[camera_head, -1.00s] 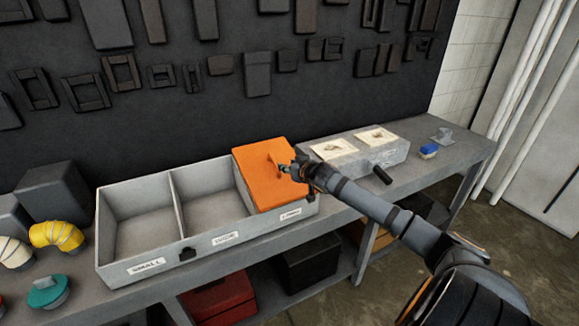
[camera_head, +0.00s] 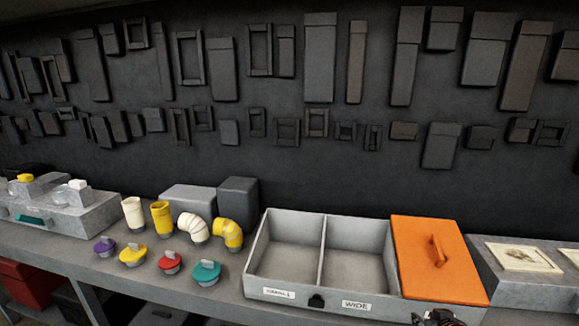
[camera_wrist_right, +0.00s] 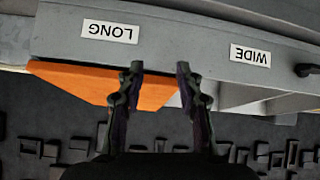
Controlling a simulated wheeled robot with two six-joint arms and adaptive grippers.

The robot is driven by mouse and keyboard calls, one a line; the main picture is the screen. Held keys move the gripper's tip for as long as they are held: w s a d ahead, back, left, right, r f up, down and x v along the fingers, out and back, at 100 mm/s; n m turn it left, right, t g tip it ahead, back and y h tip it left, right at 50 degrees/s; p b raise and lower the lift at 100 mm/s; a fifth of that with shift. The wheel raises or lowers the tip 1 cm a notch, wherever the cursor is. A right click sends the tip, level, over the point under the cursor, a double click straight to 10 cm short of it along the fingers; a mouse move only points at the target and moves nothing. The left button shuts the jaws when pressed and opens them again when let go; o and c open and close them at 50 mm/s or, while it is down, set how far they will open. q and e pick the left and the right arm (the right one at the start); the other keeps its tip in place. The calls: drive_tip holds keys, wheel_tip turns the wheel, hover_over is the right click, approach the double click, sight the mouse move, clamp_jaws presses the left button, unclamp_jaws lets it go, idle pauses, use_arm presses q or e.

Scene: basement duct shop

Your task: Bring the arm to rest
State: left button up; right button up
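My right gripper (camera_head: 438,318) shows only as a dark tip at the bottom edge of the head view, in front of the bin's lidded end. In the right wrist view, which is upside down, its two fingers (camera_wrist_right: 158,70) are apart with nothing between them. The orange lid (camera_head: 440,275) with its handle covers the right compartment of the grey bin (camera_head: 322,218); the lid also shows behind the fingers in the wrist view (camera_wrist_right: 80,82). The other two compartments are open and look empty. My left gripper is in neither view.
On the bench left of the bin stand yellow and white elbows (camera_head: 228,234), straight pipes (camera_head: 161,217) and several coloured caps (camera_head: 205,273). A grey block with picture cards (camera_head: 522,257) is on the right. Dark parts hang on the back wall.

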drive_tip(key=s+a+f+n+g, duration=0.1)
drive_tip(key=s+a+f+g, duration=0.1)
drive_tip(key=s+a, duration=0.45)
drive_tip(key=s+a+f+g+y, duration=0.1)
drive_tip(key=s+a+g, duration=0.15)
drive_tip(key=s, duration=0.65)
drive_tip(key=s+a+f+n+g, duration=0.1)
drive_tip(key=s+a+f+g, duration=0.1)
drive_tip(key=s+a, duration=0.4)
drive_tip(key=s+d+f+b, duration=0.1)
drive_tip(key=s+d+f, duration=0.1)
drive_tip(key=f, duration=1.3)
drive_tip(key=s+d+f+b, duration=0.1)
drive_tip(key=d+f, duration=0.1)
drive_tip(key=f, duration=1.2)
drive_tip(key=s+d+f+g, duration=0.1)
drive_tip(key=s+f+g, duration=0.1)
drive_tip(key=s+f, duration=1.4)
drive_tip(key=shift+s+f+m, duration=0.3)
drive_tip(key=shift+s+f, duration=0.05)
drive_tip(key=shift+s, duration=0.9)
